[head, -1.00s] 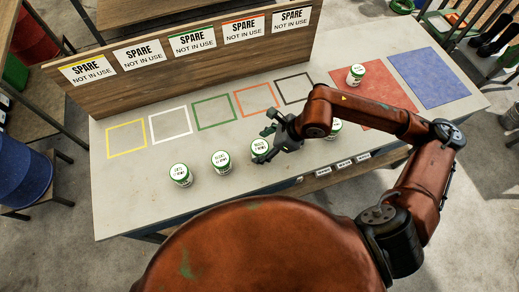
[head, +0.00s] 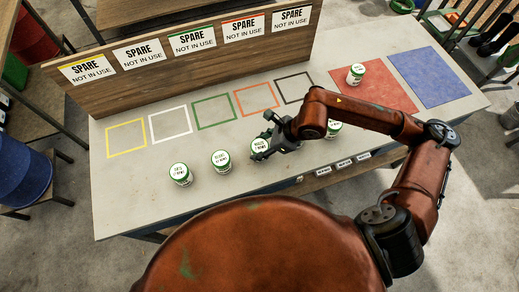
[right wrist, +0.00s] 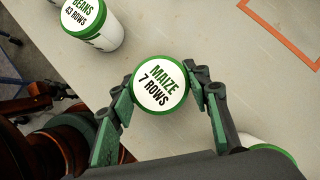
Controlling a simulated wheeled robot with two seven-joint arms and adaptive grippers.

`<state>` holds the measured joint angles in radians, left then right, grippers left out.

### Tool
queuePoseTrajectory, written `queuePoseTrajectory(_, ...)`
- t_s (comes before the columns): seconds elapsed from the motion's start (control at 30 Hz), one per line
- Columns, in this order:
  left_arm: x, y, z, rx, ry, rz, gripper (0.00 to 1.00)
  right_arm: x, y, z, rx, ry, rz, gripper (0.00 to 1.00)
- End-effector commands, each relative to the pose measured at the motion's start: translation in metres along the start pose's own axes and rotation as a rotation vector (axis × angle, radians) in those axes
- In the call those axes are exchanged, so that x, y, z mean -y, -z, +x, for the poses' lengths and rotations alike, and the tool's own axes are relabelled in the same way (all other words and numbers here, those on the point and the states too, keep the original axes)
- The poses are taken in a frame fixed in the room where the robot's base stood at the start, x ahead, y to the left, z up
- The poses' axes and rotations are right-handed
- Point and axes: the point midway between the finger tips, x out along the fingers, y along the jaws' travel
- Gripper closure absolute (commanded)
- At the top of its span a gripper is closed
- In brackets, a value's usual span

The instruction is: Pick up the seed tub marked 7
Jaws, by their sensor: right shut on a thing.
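The seed tub marked 7 (right wrist: 160,87) is white with a green rim, and its lid reads "MAIZE 7 ROWS" in the right wrist view. It also shows in the head view as a small tub (head: 257,146) in the row along the table's near side. My right gripper (head: 263,147) is shut on it, with one finger on each side of the lid. The tub is upright; I cannot tell if it is clear of the table. My left gripper is not in view.
A "BEANS 43 ROWS" tub (right wrist: 88,24) is beside it. Other tubs (head: 180,174) (head: 333,130) stand in the row, and one (head: 356,74) is on the red mat (head: 392,92). A blue mat (head: 430,78) lies right. Coloured square outlines (head: 214,112) are empty.

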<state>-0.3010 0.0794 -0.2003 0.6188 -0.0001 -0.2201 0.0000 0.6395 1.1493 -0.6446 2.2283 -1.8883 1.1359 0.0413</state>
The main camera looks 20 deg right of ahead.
Motion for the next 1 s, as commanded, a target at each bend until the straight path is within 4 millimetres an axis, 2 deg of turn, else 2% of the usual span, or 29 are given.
queuePoseTrajectory(0.13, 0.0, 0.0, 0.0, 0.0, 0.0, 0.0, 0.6, 0.0, 0.0, 0.0, 0.0, 0.0, 0.0, 0.84)
queuePoseTrajectory(0.43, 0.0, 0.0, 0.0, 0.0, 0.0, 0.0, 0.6, 0.0, -0.001, -0.002, 0.0, 0.0, 0.0, 0.85)
queuePoseTrajectory(0.63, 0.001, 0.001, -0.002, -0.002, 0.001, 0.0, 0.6, 0.001, -0.011, -0.016, 0.003, 0.002, -0.003, 0.85)
queuePoseTrajectory(0.73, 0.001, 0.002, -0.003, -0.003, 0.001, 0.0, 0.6, 0.001, -0.018, -0.031, 0.002, 0.004, -0.003, 0.85)
queuePoseTrajectory(0.77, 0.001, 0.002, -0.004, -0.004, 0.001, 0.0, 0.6, 0.002, -0.015, -0.038, -0.001, 0.005, -0.001, 0.85)
queuePoseTrajectory(1.0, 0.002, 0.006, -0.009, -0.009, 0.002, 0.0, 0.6, 0.002, -0.002, -0.112, -0.006, 0.007, 0.002, 0.85)
